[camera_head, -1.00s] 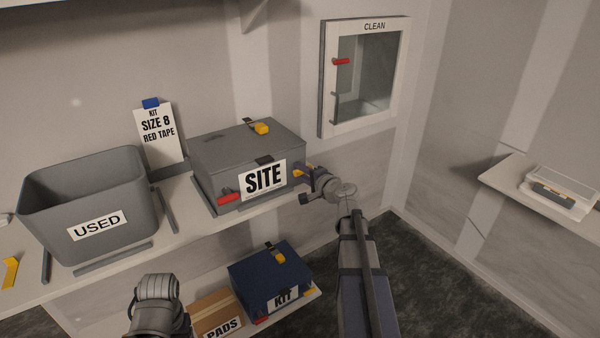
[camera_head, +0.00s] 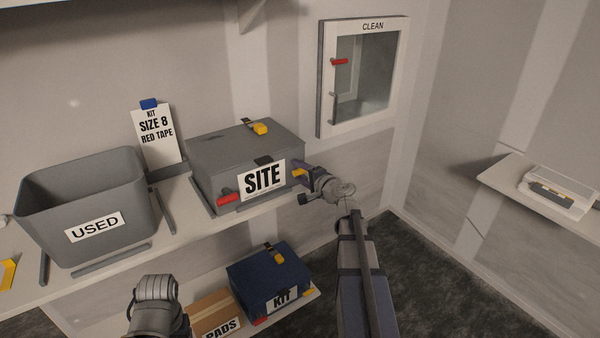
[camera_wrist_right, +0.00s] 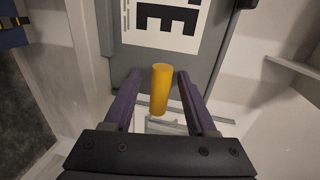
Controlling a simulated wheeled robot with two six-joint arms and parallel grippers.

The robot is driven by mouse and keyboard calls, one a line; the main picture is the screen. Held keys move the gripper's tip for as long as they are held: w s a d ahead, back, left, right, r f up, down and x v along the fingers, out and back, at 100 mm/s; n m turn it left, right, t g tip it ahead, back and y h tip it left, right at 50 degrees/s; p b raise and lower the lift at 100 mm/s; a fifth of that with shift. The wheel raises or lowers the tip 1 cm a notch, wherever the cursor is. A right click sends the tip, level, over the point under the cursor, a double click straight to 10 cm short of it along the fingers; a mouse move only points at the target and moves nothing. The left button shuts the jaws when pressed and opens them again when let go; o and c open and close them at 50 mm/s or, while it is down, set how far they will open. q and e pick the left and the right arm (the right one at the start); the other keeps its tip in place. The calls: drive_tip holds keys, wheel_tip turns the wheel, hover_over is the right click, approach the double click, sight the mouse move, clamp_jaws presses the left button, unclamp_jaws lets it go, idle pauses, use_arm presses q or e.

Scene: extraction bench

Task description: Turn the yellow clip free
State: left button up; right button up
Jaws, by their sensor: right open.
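The yellow clip (camera_head: 299,173) is on the right part of the front of the grey box labelled SITE (camera_head: 212,190). In the right wrist view the clip is a yellow cylinder (camera_wrist_right: 161,88) standing roughly along the picture's vertical. My right gripper (camera_head: 302,174) is at the clip. Its two purple fingers in the wrist view (camera_wrist_right: 158,92) are open, one on each side of the clip, with a visible gap on both sides. A red clip (camera_head: 229,199) is at the front left of the box. Of my left arm only a rounded link shows at the bottom; its gripper is not visible.
The SITE box stands on a shelf, with a grey USED bin (camera_head: 140,205) to its left and a size card (camera_head: 156,138) behind. Below are a blue KIT box (camera_head: 262,283) and a PADS carton (camera_head: 212,308). A CLEAN hatch (camera_head: 326,105) is on the wall.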

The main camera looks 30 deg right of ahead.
drive_tip(key=p+v, duration=0.1)
drive_tip(key=v, duration=0.6)
drive_tip(key=shift+s, duration=0.35)
drive_tip(key=shift+r, duration=0.1)
drive_tip(key=s+a+f+n+g+y+p, duration=0.1)
drive_tip(key=a+f+n+g+y, duration=0.3)
drive_tip(key=a, duration=0.8)
drive_tip(key=s+a+f+n+g+y, duration=0.1)
drive_tip(key=a+f+n+g, duration=0.35)
drive_tip(key=a, duration=0.75)
drive_tip(key=s+a+f+n+g+h, duration=0.3)
drive_tip(key=s+a+n, duration=0.3)
drive_tip(key=s, duration=0.3)
drive_tip(key=s+a+f+n+g+h, duration=0.4)
drive_tip(key=s+a+n, duration=0.2)
drive_tip(key=s, duration=0.2)
drive_tip(key=shift+s+f+g+h+p, duration=0.3)
drive_tip(key=shift+s+f+g+p, duration=0.05)
drive_tip(key=shift+f+p, duration=0.05)
